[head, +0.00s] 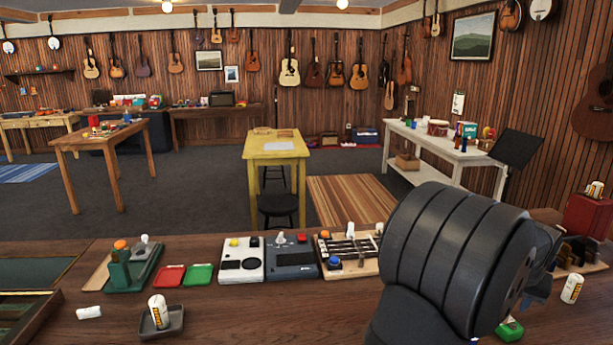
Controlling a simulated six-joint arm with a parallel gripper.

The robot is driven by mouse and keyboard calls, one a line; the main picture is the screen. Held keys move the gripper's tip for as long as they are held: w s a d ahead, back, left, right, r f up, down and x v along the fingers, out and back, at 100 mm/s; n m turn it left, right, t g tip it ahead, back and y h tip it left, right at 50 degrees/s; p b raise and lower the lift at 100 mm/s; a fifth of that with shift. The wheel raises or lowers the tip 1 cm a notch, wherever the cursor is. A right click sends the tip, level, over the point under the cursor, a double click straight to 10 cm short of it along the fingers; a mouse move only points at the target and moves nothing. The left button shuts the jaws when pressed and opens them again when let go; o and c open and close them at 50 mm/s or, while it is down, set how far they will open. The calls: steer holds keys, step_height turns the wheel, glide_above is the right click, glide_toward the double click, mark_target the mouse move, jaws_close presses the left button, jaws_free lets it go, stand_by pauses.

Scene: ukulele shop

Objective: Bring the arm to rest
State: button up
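My arm fills the lower right of the head view as a large, dark, ribbed link, raised over the wooden bench (250,318). A dark grey part shows just past its right side, and I cannot tell what it is. I cannot make out my gripper's fingers, so whether it holds anything is hidden. The link covers part of the bench's right side.
Along the bench stand a green tray (142,277), red (169,276) and green (200,274) pads, a white box (241,262), a grey box (290,260) and a slotted board (349,268). A white bottle (158,310) stands in a small tray. A labelled bottle (571,289) stands right of my arm.

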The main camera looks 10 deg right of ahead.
steer(key=v, duration=0.9)
steer(key=x, duration=1.3)
steer(key=shift+f, duration=0.3)
step_height(320, 180, up, 5)
steer(key=shift+s+r, duration=0.2)
steer(key=s+r, duration=0.7)
steer(key=s, duration=0.5)
steer(key=w+d+f+m+g, duration=0.1)
steer(key=w+m, duration=0.2)
steer(key=w, duration=0.5)
steer(key=w+d+f+m+g+h, duration=0.1)
steer(key=w+d+f+m, duration=0.1)
steer(key=w, duration=0.6)
steer(key=w+d+f+m+g, duration=0.1)
steer(key=w+m, duration=0.4)
steer(key=w, duration=0.3)
steer(key=shift+d+f+g, duration=0.3)
steer(key=shift+d+f, duration=0.1)
steer(key=shift+s, duration=0.1)
steer(key=s+r+n+t, duration=0.2)
steer(key=s+n, duration=0.4)
steer(key=s, duration=0.8)
steer(key=shift+s+a+r, duration=0.25)
steer(key=shift+a+r, duration=0.25)
